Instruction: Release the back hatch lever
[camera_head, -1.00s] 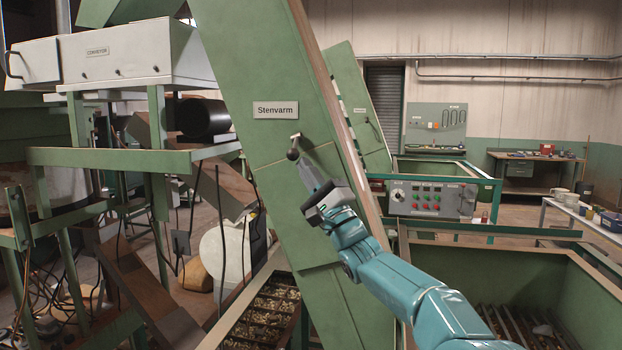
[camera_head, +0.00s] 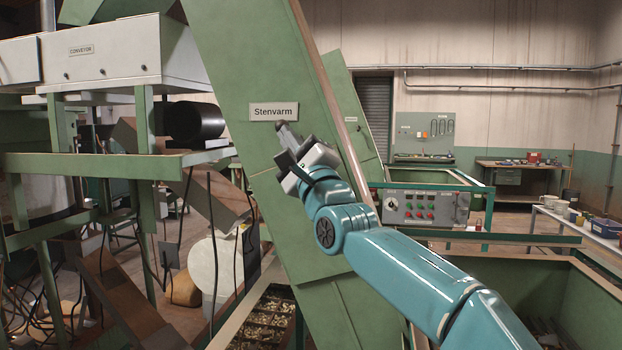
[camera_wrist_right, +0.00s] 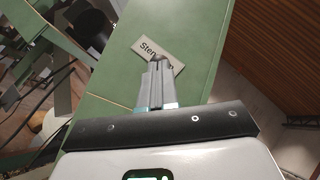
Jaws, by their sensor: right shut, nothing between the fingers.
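The hatch lever's dark knob (camera_head: 281,126) shows just below the Stenvarm sign (camera_head: 274,112) on the sloping green housing (camera_head: 235,70). The lever's arm and pivot are hidden behind my right gripper. My right gripper (camera_head: 288,137) is shut and empty, its fingertips right at the knob. In the right wrist view the closed fingers (camera_wrist_right: 158,78) point at the knob (camera_wrist_right: 160,59), which overlaps the sign (camera_wrist_right: 145,48). I cannot tell for sure whether they touch. My left gripper is not in view.
A white conveyor box (camera_head: 105,55) and green frame stand at the left. A control panel (camera_head: 425,206) stands right of the housing, with a green hopper (camera_head: 520,262) at the lower right. A workbench (camera_head: 520,166) is at the back.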

